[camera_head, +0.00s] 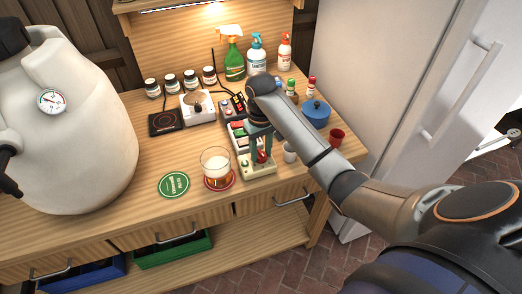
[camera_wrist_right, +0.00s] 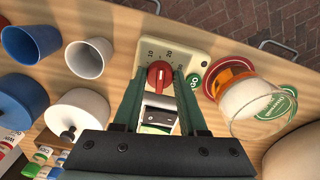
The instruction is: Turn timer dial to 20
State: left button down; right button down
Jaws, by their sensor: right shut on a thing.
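The timer (camera_head: 257,171) is a cream box near the front of the bench, right of the beer glass. Its red dial (camera_wrist_right: 159,74) shows in the right wrist view, with printed numbers around it and a green GO button (camera_wrist_right: 194,81) beside it. My right gripper (camera_wrist_right: 160,82) is over the timer, its fingers on either side of the red dial and shut on it. In the head view the right gripper (camera_head: 262,155) comes down from above and hides part of the timer. The exact dial setting is hard to read. My left gripper is not in view.
A beer glass (camera_head: 216,164) stands on a red coaster left of the timer. A green coaster (camera_head: 174,185) lies further left. A white cup (camera_head: 290,152), a red cup (camera_head: 337,137) and a blue pot (camera_head: 316,114) stand to the right. A large white tank (camera_head: 75,130) fills the left.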

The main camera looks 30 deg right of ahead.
jog(key=shift+m, duration=1.6)
